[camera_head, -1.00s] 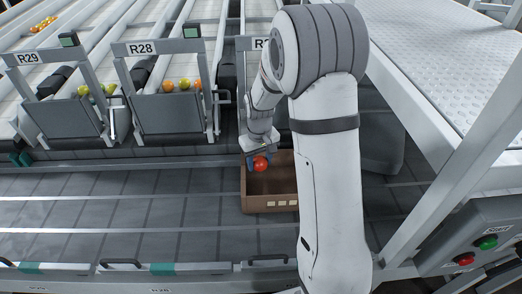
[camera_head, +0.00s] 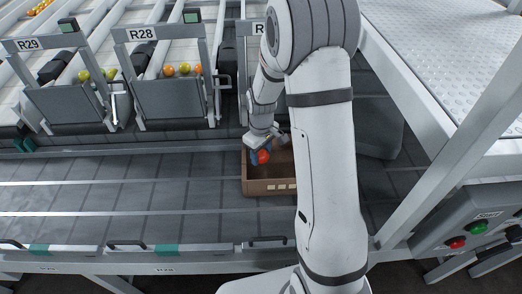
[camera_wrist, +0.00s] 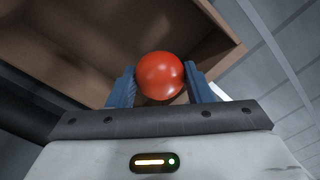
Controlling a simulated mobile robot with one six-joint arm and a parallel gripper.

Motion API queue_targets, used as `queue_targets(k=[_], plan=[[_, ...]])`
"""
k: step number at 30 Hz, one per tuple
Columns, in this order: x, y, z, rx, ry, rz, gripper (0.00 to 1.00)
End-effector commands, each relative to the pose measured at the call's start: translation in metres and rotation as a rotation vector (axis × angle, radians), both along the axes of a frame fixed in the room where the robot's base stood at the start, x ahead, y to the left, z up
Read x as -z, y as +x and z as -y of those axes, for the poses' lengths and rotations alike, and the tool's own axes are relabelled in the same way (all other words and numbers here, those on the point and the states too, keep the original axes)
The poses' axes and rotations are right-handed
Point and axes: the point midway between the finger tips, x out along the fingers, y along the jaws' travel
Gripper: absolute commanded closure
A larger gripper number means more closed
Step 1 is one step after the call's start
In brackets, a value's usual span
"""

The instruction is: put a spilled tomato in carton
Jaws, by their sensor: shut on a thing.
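A red tomato (camera_head: 264,157) is held between the blue fingers of my gripper (camera_head: 261,156). In the wrist view the tomato (camera_wrist: 160,75) sits between the two blue fingertips (camera_wrist: 160,84), which touch it on both sides. The brown carton (camera_head: 270,188) stands on the grey belt, and the tomato is over its left part in the head view. In the wrist view the carton's wall and rim (camera_wrist: 222,30) show behind the tomato. My arm hides the carton's right part. The carton's inside, as far as it shows, looks empty.
Lanes marked R28 (camera_head: 141,34) and R29 hold several yellow, green and orange tomatoes (camera_head: 184,70) behind grey gates (camera_head: 172,107). A white frame post (camera_head: 450,155) and a control box (camera_head: 470,235) with red and green buttons stand at right. The belt left of the carton is clear.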

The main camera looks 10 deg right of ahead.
Motion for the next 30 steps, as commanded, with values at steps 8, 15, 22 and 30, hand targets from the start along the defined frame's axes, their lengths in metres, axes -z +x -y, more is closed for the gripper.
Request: queue_targets(k=[8, 15, 22, 30], plan=[[0.039, 0.000, 0.000, 0.001, 0.000, -0.002, 0.65], [0.065, 0.000, 0.001, 0.002, 0.000, -0.001, 0.65], [0.074, 0.000, 0.001, 0.002, -0.001, -0.001, 0.65], [0.073, 0.000, 0.001, 0.003, 0.000, 0.000, 0.65]])
